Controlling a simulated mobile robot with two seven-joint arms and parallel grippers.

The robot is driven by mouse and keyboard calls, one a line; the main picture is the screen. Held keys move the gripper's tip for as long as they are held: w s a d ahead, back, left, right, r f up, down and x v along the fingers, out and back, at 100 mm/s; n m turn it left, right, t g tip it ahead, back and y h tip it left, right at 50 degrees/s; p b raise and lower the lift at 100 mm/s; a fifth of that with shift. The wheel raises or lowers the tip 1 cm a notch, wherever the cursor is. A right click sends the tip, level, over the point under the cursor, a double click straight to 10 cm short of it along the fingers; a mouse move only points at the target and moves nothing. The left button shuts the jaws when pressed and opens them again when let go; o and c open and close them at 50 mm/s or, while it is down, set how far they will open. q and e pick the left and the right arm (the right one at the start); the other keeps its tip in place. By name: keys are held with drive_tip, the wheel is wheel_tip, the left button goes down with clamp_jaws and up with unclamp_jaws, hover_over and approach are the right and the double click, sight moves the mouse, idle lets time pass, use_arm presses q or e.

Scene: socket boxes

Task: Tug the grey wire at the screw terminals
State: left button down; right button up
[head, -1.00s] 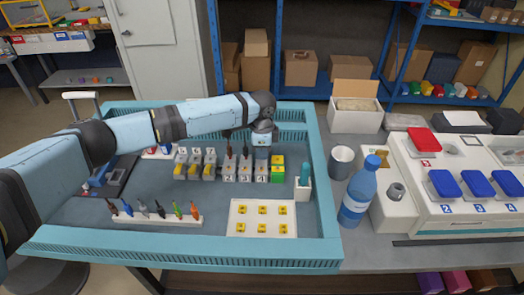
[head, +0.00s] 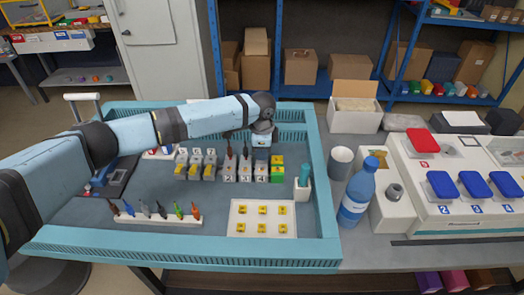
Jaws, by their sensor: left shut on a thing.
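A row of grey screw terminals (head: 229,171) stands in the middle of the blue-rimmed tray. Dark wires (head: 229,146) rise from the left and middle ones. My left gripper (head: 261,157) is at the right-hand grey terminal, pointing down just above and behind it. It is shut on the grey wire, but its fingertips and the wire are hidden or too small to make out. My right gripper is not in view.
Yellow-levered connectors (head: 195,160) are left of the terminals, and a green-and-yellow block (head: 277,173) is close on the right. A white plate (head: 238,212) and a screwdriver rack (head: 157,220) lie in front. A blue bottle (head: 355,197) stands outside the tray (head: 326,215).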

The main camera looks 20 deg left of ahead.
use_arm(q)
drive_tip(key=shift+s+a+f, duration=0.1)
drive_tip(key=shift+s+f, duration=0.05)
drive_tip(key=shift+f, duration=0.1)
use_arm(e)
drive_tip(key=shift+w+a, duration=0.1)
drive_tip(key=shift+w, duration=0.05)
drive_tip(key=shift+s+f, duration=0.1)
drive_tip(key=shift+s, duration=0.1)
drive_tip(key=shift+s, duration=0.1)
use_arm(q)
drive_tip(key=shift+r, duration=0.1)
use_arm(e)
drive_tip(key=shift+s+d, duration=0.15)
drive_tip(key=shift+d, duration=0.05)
use_arm(q)
drive_tip(key=shift+p, duration=0.35)
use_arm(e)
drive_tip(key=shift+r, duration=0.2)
use_arm(q)
drive_tip(key=shift+r+p, duration=0.15)
drive_tip(key=shift+p, duration=0.15)
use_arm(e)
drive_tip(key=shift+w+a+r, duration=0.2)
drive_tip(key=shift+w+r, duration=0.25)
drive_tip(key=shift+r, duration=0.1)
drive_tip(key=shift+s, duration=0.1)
